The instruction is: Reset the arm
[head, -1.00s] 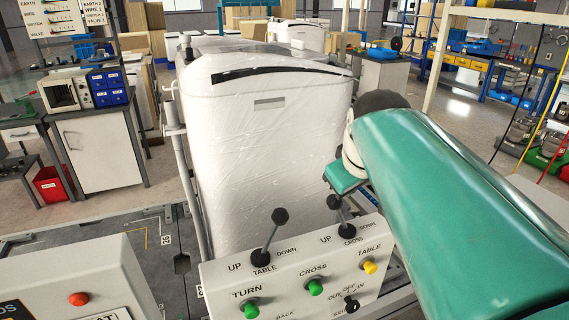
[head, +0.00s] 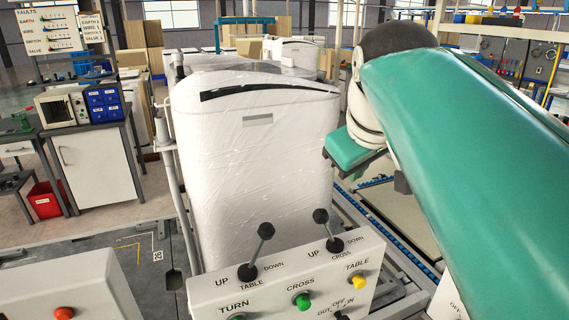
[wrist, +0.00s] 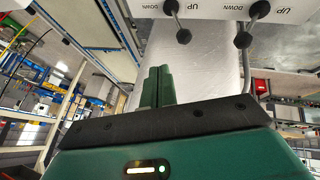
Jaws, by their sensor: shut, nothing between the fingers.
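My arm, green with a dark joint, fills the right side of the head view. Its end is partly hidden behind the arm link in that view. In the wrist view my gripper (wrist: 158,87) shows two green fingers together, shut and empty. They point toward a white wrapped appliance (wrist: 200,70). That appliance (head: 255,150) stands upright in the middle of the head view, left of my arm. I cannot tell how far apart the fingers and the appliance are.
A control panel (head: 285,285) with two black levers and coloured buttons stands in front of the appliance. It shows upside down in the wrist view (wrist: 290,8). A conveyor (head: 405,235) runs below my arm. A workbench (head: 95,165) and a red bin (head: 45,200) are at left.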

